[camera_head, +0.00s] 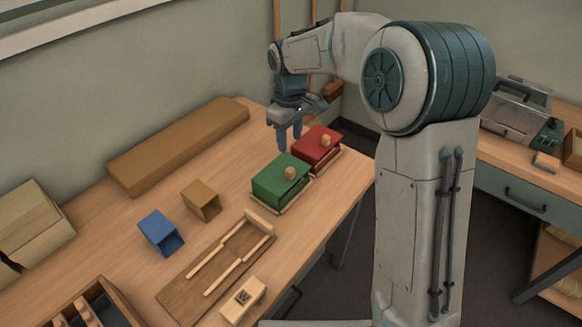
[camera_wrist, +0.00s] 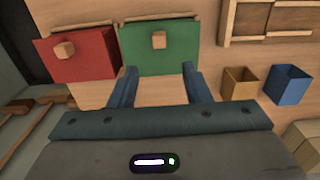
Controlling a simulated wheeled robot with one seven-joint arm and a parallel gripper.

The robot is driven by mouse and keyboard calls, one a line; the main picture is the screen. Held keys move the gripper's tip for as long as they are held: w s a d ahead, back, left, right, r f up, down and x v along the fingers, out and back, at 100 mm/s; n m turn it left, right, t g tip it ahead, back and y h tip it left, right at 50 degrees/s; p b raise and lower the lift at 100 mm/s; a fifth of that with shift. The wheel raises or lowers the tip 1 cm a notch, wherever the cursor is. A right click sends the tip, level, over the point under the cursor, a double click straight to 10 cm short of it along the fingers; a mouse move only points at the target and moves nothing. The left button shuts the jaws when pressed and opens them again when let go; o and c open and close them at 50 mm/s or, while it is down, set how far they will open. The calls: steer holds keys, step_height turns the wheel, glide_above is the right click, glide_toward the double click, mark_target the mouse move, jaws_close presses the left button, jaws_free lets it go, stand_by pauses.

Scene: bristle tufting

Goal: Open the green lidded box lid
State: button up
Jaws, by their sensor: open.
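The green lidded box (camera_head: 281,179) stands on the workbench with its lid shut and a wooden knob on top. In the wrist view the green box (camera_wrist: 180,52) lies just beyond my fingertips, its knob (camera_wrist: 159,40) facing the camera. My gripper (camera_head: 290,138) is open and empty, above the bench behind the green box. In the wrist view my gripper (camera_wrist: 160,72) has its two fingers spread apart, pointing toward the near side of the green box. I cannot tell whether a finger touches the box.
A red lidded box (camera_head: 317,148) stands close beside the green one. A blue cup (camera_head: 161,233) and a tan cup (camera_head: 201,201) stand left. A wooden board (camera_head: 178,292) with rails lies in front. A long brown block (camera_head: 180,144) lies along the back.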

mark_target(291, 170)
step_height(291, 170, down, 12)
steer(key=shift+r+p, duration=0.2)
steer(key=shift+p, duration=0.1)
jaws_close()
steer(key=shift+d, duration=0.15)
steer(key=shift+r, duration=0.15)
